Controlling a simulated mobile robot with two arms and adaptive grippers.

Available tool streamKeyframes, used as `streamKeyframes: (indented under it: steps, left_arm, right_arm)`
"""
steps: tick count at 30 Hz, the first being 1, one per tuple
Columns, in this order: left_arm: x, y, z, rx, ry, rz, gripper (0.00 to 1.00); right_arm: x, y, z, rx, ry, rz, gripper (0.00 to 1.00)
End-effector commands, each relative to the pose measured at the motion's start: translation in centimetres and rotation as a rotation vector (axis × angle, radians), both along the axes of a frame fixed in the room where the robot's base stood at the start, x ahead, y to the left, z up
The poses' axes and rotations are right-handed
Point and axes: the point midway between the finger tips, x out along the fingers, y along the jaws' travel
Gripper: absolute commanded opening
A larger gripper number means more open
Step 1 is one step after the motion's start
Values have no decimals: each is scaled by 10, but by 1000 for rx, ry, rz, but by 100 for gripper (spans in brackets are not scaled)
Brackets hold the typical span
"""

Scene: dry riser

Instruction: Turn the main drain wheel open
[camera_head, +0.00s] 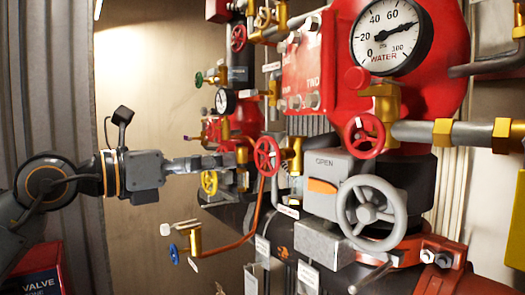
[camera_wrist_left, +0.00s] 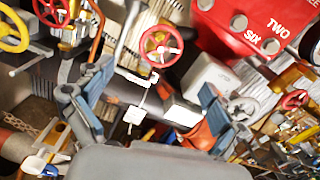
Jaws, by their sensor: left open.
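No readable label marks which wheel is the main drain wheel. A red wheel (camera_head: 267,156) stands just beyond my left gripper (camera_head: 222,161), which points right toward the pipework. In the left wrist view, a red wheel (camera_wrist_left: 161,47) appears ahead of the gap between my open left fingers (camera_wrist_left: 150,105). The fingers hold nothing and look apart from it. A large grey wheel (camera_head: 371,213) sits at lower right beside a grey box (camera_head: 340,172) marked OPEN. A yellow wheel (camera_head: 209,183) lies under the gripper. A blue wheel (camera_head: 174,253) is below. My right gripper is out of view.
A dense pipe assembly fills the right side. A red wheel (camera_head: 364,135) sits below the WATER gauge (camera_head: 391,36). A copper pipe (camera_head: 240,243) runs below the gripper. A red box marked VALVE (camera_head: 38,284) is at lower left. The wall behind the arm is bare.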

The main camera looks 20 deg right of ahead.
Motion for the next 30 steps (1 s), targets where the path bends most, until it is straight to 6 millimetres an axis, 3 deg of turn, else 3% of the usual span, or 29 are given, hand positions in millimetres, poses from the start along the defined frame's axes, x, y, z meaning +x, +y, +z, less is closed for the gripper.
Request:
streamKeyframes:
  steps: [5, 15, 21, 30]
  left_arm:
    - [11, -37, 7, -2, 5, -6, 94]
    - [34, -96, 5, -4, 5, -3, 94]
    - [40, -111, 2, -4, 3, -2, 94]
    - [41, -113, 0, -4, 2, -1, 94]
  right_arm:
    - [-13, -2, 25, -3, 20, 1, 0]
    - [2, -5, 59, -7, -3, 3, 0]
    - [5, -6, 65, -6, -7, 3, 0]
    - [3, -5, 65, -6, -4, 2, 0]
